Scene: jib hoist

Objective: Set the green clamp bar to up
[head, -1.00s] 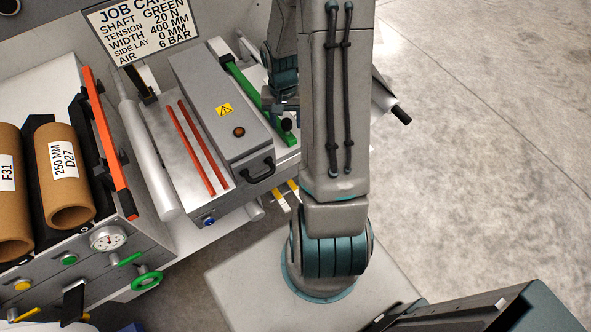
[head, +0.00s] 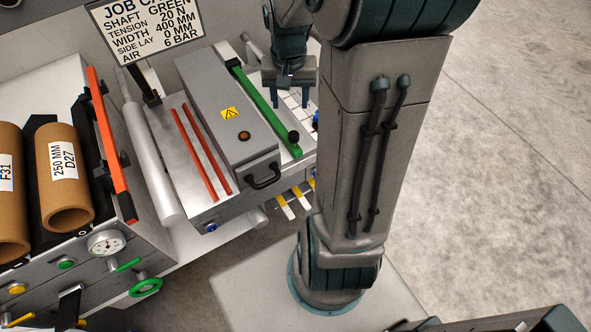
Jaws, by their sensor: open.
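The green clamp bar (head: 264,108) lies along the right side of the grey box on the machine bed. It looks lowered, lying along the bed, with a dark knob (head: 293,137) at its near end. My gripper (head: 291,103) is just right of the bar's middle, pointing down with its two dark fingers apart and nothing between them. A gap shows between the gripper and the bar. The bar's far end is by the back wall and is in plain view.
The grey box (head: 217,104) with a warning sign and black handle (head: 264,176) stands left of the bar. Two red strips (head: 201,153), a white roller (head: 151,160) and an orange bar (head: 109,142) lie further left. The floor (head: 500,130) at right is clear.

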